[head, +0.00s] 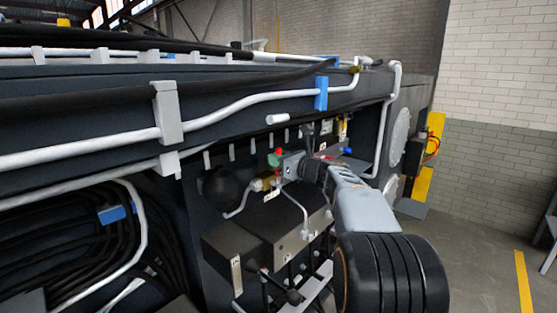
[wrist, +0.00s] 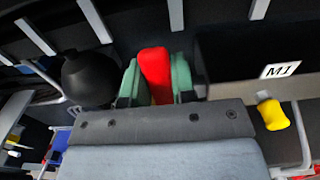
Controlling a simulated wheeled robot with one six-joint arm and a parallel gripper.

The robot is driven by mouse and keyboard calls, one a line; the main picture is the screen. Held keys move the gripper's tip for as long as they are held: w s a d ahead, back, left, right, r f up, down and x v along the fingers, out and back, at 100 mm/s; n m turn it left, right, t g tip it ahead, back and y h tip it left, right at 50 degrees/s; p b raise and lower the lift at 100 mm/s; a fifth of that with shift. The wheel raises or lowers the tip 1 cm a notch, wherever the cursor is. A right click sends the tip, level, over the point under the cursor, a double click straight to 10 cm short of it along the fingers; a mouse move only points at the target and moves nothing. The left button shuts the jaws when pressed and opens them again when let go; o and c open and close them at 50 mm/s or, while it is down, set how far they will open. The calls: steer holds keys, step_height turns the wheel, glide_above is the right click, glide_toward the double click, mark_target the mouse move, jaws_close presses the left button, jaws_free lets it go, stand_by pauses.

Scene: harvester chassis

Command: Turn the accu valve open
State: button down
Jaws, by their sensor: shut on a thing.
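The red valve handle (wrist: 154,70) stands between the two green fingers of my gripper (wrist: 155,76) in the wrist view. The fingers are shut on it, one on each side. In the head view a small bit of red handle (head: 280,151) shows beside my gripper (head: 275,158), which reaches in from the right. The valve body under the handle is hidden by my gripper in the wrist view. I cannot tell the handle's exact turn angle. The black round accumulator (wrist: 88,80) is just left of the fingers in the wrist view; it also shows in the head view (head: 222,187).
A yellow handle (wrist: 272,113) is right of my gripper, below a panel marked M1 (wrist: 281,70). White pipes (head: 90,147) and black hoses run along the chassis. Open floor (head: 475,265) lies at the right.

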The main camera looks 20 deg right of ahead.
steer(key=shift+a+f+b, duration=0.1)
steer(key=shift+b, duration=0.2)
steer(key=s+a+f+n+b, duration=0.3)
steer(key=a+f+n+b, duration=0.4)
steer(key=n+b, duration=1)
steer(key=f+b, duration=0.1)
steer(key=b, duration=0.7)
steer(key=shift+s+a+f+n+b, duration=0.25)
steer(key=shift+a+n+b, duration=0.1)
steer(key=shift+n+b, duration=0.05)
steer(key=shift+f, duration=0.1)
steer(key=c, duration=0.9)
jaws_free()
steer(key=shift+c, duration=0.2)
steer(key=shift+s+d, duration=0.1)
steer(key=shift+s, duration=0.05)
steer(key=b+v, duration=0.1)
steer(key=v, duration=1.2)
steer(key=shift+s+b, duration=0.3)
steer(key=shift+b, duration=0.1)
